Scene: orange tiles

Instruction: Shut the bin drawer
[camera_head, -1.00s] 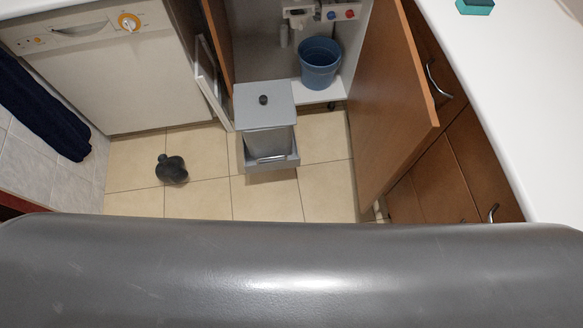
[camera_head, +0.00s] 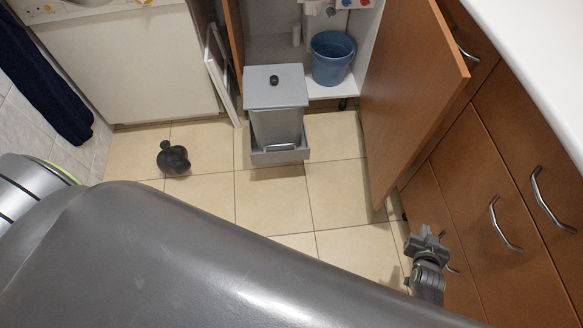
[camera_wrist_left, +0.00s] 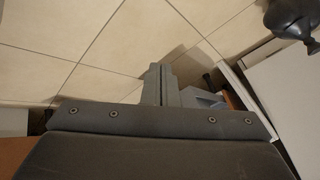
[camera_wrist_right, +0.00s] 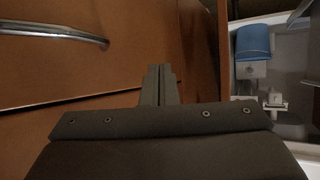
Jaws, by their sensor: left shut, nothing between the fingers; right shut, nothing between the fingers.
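The bin drawer is pulled out of the open cabinet. It carries a grey bin (camera_head: 276,122) with a flat lid (camera_head: 276,87) and black knob, and its front tray (camera_head: 280,155) has a metal handle. My right gripper (camera_head: 425,240) is shut and empty, low by the cabinet fronts at right, apart from the bin. Its closed fingers show in the right wrist view (camera_wrist_right: 160,84). My left gripper is outside the head view; in the left wrist view its fingers (camera_wrist_left: 161,84) are shut and empty above the tiles. A grey part of the bin (camera_wrist_left: 204,98) shows partly behind them.
An open wooden door (camera_head: 415,85) stands right of the bin. A blue bucket (camera_head: 332,58) sits inside the cabinet. A dark rounded object (camera_head: 173,158) lies on the floor at left. Tiles (camera_head: 265,205) before the bin are clear. Drawer handles (camera_head: 505,225) stick out at right.

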